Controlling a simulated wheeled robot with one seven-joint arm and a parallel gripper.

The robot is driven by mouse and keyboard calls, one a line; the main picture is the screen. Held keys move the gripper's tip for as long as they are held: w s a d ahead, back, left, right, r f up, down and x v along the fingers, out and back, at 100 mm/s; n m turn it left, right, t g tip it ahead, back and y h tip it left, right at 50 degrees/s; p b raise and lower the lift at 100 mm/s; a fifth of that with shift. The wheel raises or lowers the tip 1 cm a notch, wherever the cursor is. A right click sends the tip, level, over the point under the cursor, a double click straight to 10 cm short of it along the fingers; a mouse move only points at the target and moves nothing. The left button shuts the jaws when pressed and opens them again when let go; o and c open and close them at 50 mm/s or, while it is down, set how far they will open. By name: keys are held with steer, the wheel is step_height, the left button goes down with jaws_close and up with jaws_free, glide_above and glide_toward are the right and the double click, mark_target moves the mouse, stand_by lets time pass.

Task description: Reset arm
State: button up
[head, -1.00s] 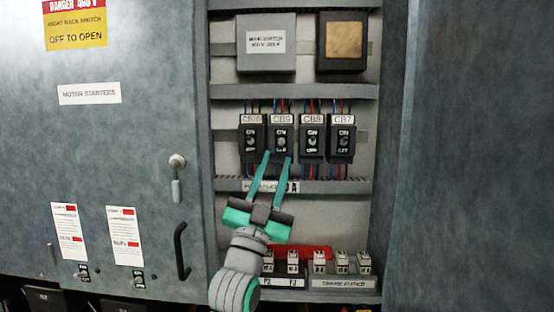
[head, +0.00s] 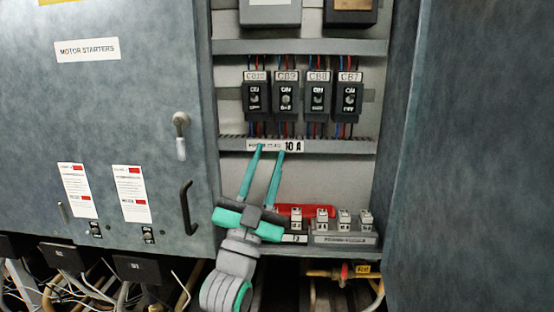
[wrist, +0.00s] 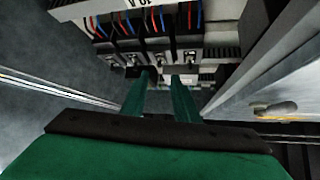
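My gripper (head: 270,148) is in front of the open rack, with its two long teal fingers pointing up. The fingers are apart with nothing between them. Their tips overlap the strip marked "10 A" (head: 292,146) in the head view, below the row of breakers. The breakers are CB10 (head: 255,97), CB9 (head: 286,97), CB8 (head: 318,97) and CB7 (head: 349,97), black with small toggles. The wrist view shows the teal fingers (wrist: 162,85) apart, with the breakers and coloured wires beyond them.
A grey door marked "MOTOR STARTERS" (head: 87,50) with a black handle (head: 188,207) stands to the left. A grey panel (head: 455,160) closes off the right. Fuse blocks (head: 344,217) and a red handle-like part (head: 308,209) sit low behind the gripper.

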steer(key=s+d+f+n+g+y, duration=0.1)
steer(key=s+f+n+y, duration=0.25)
steer(key=f, duration=0.95)
steer(key=s+d+f+n+g+y, duration=0.2)
steer(key=s+f+n+y, duration=0.15)
steer(key=f, duration=0.85)
steer(key=s+d+f+n+g+y, duration=0.1)
steer(key=s+f+n+y, duration=0.3)
steer(key=f, duration=0.9)
steer(key=s+d+f+g+h, duration=0.1)
steer(key=s+d+f+g, duration=0.2)
steer(key=s+f, duration=1.05)
steer(key=s+f+m+g+h, duration=0.2)
steer(key=s+f+g, duration=0.1)
steer(key=s, duration=1.7)
steer(key=shift+a, duration=0.15)
